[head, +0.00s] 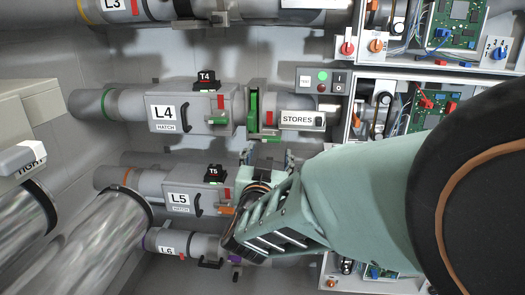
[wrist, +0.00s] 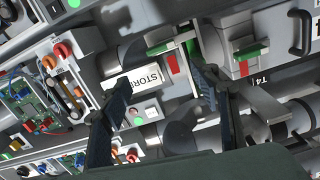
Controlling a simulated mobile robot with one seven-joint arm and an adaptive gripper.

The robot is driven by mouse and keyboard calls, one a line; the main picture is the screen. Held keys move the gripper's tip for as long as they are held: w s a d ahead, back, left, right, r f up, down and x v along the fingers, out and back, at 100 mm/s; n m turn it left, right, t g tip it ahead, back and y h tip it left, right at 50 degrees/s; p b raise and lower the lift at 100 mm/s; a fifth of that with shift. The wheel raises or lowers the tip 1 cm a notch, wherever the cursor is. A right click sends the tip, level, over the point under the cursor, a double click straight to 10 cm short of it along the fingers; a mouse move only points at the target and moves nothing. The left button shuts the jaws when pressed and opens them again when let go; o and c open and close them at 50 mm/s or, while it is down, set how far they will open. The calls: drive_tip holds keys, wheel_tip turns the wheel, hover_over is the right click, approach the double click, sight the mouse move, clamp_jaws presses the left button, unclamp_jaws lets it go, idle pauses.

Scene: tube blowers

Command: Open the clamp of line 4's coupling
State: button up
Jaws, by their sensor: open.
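Line 4's coupling (head: 253,108) is a green-edged joint on the grey tube, between the L4 hatch box (head: 180,110) and the STORES label (head: 302,118). A small red tab (head: 269,118) sits on it, and a green bar lies below. In the wrist view the coupling (wrist: 160,49) shows its green edge and red tab beyond the fingers. My gripper (head: 267,157) is just below the coupling in the head view. In the wrist view my gripper (wrist: 161,84) is open and empty, its dark fingers spread. I cannot tell if a finger touches the coupling.
The L5 hatch box (head: 192,190) and T5 block (head: 214,173) are left of my gripper. The T4 block (head: 206,80) is above the L4 box. A button panel (head: 321,80) and open circuit cabinets (head: 425,105) stand right.

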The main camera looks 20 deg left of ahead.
sight(271, 140)
drive_tip(key=shift+n, duration=0.6)
drive_tip(key=x, duration=0.3)
drive_tip(key=b+x, duration=0.1)
drive_tip(key=x, duration=0.2)
drive_tip(key=b+x, duration=0.1)
drive_tip(key=x, duration=0.3)
drive_tip(key=shift+a+f, duration=0.3)
drive_tip(key=shift+f, duration=0.05)
drive_tip(key=shift+c, duration=0.4)
clamp_jaws()
